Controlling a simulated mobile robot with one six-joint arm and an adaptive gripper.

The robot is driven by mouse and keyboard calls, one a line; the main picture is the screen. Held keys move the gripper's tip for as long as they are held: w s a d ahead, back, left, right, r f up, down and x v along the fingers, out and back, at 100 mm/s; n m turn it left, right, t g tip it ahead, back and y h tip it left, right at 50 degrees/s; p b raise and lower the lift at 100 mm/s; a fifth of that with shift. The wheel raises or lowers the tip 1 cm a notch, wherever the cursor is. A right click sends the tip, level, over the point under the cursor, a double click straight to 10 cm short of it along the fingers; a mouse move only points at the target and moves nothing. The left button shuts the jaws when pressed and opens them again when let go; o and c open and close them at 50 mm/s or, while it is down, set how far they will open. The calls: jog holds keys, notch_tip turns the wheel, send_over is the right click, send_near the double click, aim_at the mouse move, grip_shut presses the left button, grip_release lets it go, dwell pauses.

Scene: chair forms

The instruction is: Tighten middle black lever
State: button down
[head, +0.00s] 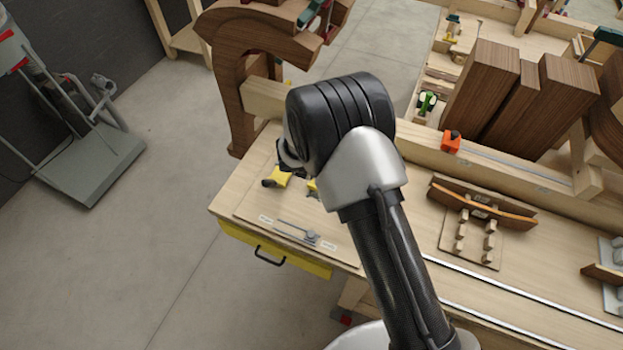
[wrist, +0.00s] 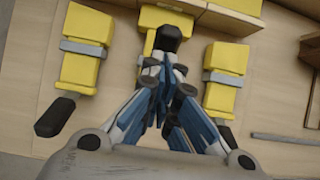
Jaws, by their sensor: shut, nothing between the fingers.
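In the wrist view three yellow clamps stand in a row. The left clamp (wrist: 88,42) has its black lever (wrist: 55,117) pointing down and left. The right clamp (wrist: 225,60) has its black lever (wrist: 228,137) pointing down. The middle clamp (wrist: 158,17) shows only in part, and its black lever (wrist: 171,38) points toward my gripper. My gripper (wrist: 164,75) is shut and empty, its tips right at the lever's near end; I cannot tell whether they touch. In the head view my arm hides the gripper; a yellow clamp (head: 277,179) shows beside it.
The clamps sit on a wooden workbench (head: 250,205) with a yellow drawer (head: 270,253) below. Dark wooden blocks (head: 490,85) and a curved wooden chair form (head: 235,75) stand behind. A grey cart (head: 92,160) is on the floor at left. Open floor lies left of the bench.

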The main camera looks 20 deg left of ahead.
notch_tip(320, 180, up, 10)
jog(key=s, duration=0.2)
jog(key=shift+s+r+p, duration=0.25)
jog(key=shift+s+p, duration=0.1)
